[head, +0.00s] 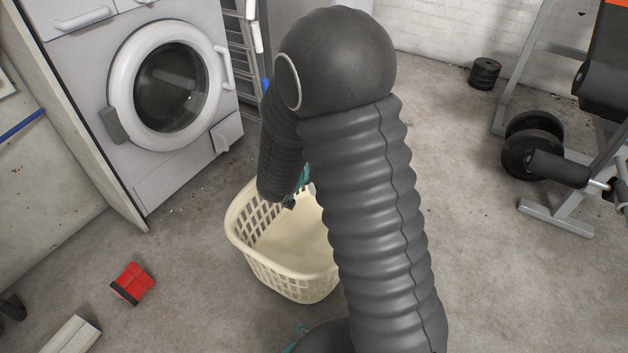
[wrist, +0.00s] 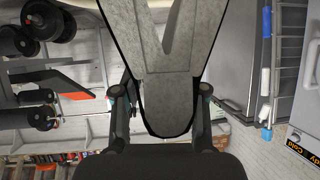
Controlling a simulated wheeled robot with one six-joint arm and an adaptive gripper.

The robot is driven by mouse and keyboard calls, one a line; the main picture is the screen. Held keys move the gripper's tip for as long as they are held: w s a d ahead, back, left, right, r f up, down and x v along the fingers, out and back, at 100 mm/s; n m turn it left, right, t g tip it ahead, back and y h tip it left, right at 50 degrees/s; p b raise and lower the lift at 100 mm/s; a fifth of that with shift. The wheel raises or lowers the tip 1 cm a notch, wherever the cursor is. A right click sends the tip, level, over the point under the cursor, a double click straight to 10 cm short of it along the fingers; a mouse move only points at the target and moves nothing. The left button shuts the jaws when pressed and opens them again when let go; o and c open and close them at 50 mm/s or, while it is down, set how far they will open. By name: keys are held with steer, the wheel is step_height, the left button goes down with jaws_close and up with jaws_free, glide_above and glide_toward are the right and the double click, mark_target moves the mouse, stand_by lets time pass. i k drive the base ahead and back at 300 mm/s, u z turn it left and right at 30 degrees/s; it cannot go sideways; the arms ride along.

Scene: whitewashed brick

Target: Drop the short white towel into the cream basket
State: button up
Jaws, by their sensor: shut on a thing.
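The cream basket (head: 285,278) stands on the floor, upright, with its open top facing up; my arm covers its right side. My gripper (head: 290,202) is small and partly hidden behind my arm in the head view, over the back part of the basket's opening. In the wrist view my gripper (wrist: 165,92) has its fingers on either side of a pale grey, dark-edged piece, which looks like the short white towel (wrist: 168,108), and is shut on it. The towel cannot be made out in the head view.
A white washing machine (head: 170,88) stands behind the basket to the left. A red object (head: 133,283) lies on the floor at left. Weight plates (head: 484,73) and a weight bench (head: 565,165) are at right. Floor between basket and bench is clear.

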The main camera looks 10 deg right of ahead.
mark_target(320, 233)
steer(key=u, duration=2.95)
steer(key=k, duration=1.1)
steer(key=z, duration=1)
